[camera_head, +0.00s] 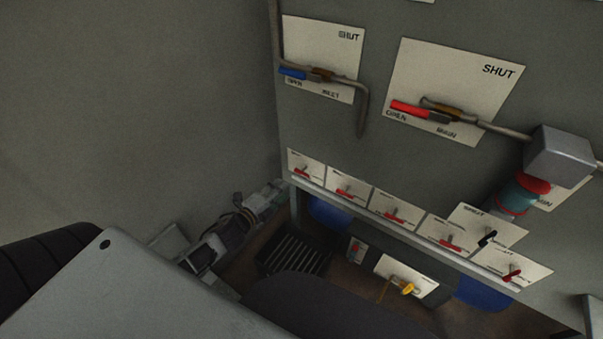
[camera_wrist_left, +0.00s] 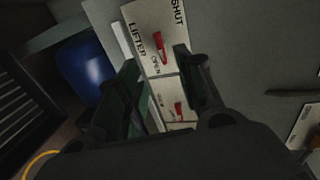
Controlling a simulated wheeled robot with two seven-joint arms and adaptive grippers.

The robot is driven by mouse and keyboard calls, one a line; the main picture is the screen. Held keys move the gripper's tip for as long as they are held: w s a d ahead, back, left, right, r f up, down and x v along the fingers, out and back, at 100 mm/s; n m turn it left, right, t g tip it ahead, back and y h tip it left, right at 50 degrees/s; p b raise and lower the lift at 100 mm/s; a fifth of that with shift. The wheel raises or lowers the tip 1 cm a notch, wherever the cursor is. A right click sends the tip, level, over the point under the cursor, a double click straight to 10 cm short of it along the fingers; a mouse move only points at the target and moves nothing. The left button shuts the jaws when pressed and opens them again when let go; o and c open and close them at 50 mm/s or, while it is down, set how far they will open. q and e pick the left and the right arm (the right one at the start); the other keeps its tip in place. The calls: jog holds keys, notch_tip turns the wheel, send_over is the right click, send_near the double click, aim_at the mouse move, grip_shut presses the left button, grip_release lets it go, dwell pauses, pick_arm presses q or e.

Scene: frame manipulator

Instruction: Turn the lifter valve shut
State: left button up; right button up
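The lifter valve's red handle (camera_wrist_left: 161,49) shows in the left wrist view on a white plate (camera_wrist_left: 141,18) marked LIFTER, OPEN and SHUT. The handle lies beside the word OPEN. Contact with the handle cannot be told. In the head view my left gripper (camera_head: 238,220) is by the left end of a row of small valve plates, whose labels are too small to read. My right gripper is not in view.
A second plate with a red handle (camera_wrist_left: 179,111) sits close beside the lifter plate. Larger valves with a blue handle (camera_head: 292,73) and a red handle (camera_head: 408,108) are above the row. A black slatted box (camera_head: 292,255) and blue objects (camera_head: 329,214) are below it.

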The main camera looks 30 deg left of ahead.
aim_at(300, 173)
pick_arm(q)
jog(key=shift+w, duration=0.2)
dwell(0.4)
jog(key=shift+b+x, duration=0.55)
jog(key=shift+x, duration=5.8)
jog(key=shift+w+d+f, duration=0.1)
jog(key=shift+w, duration=0.25)
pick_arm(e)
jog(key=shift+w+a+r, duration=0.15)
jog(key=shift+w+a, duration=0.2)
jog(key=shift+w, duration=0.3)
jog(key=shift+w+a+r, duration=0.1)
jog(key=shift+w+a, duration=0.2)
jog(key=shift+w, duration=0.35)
pick_arm(q)
jog(key=shift+c, duration=0.2)
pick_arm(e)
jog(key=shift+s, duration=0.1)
pick_arm(q)
grip_shut()
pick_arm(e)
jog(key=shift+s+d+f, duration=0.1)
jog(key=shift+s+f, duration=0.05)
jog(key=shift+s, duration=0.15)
